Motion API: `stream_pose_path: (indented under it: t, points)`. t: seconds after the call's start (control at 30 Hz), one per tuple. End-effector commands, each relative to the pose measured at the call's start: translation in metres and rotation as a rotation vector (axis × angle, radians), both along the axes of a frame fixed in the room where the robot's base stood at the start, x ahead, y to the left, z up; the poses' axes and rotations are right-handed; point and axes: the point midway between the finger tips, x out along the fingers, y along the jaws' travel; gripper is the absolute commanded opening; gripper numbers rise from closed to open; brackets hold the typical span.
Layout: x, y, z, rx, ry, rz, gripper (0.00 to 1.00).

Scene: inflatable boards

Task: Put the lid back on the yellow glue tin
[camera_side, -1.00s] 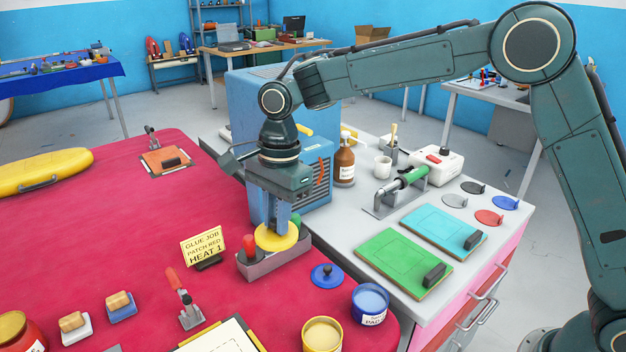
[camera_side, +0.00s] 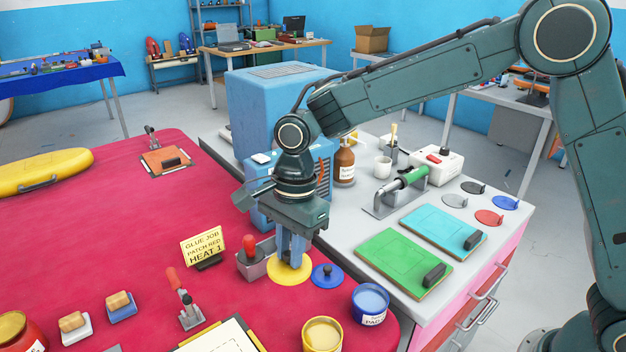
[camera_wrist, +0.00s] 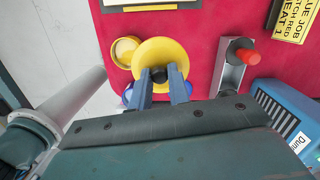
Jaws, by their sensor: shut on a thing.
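The yellow lid (camera_side: 290,273) is a round disc with a dark knob in its middle; it also shows in the wrist view (camera_wrist: 160,55). My gripper (camera_side: 293,262) is shut on the lid's knob (camera_wrist: 159,75) and holds the lid over the red table, beside the grey tray. The yellow glue tin (camera_side: 322,335) stands at the front edge of the side view, open, with pale glue inside. In the wrist view the tin (camera_wrist: 124,50) shows just left of the lid, partly covered by it. I cannot tell the exact height of the lid above the table.
A blue lid (camera_side: 327,276) lies right of the held lid, and an open blue tin (camera_side: 370,304) stands behind the yellow tin. The grey tray (camera_side: 258,262) holds a red-handled tool. A yellow sign (camera_side: 203,245) and a red-handled clamp (camera_side: 184,300) stand to the left.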

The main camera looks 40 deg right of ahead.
Motion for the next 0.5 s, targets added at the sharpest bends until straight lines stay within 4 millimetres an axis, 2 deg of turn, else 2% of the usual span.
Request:
stream_pose_path:
  t: [0.2,0.5]
  points:
    - [-0.04,-0.001,-0.022,-0.002,0.002,-0.002,0.0]
    - [-0.074,-0.007,-0.041,-0.008,-0.004,-0.003,0.0]
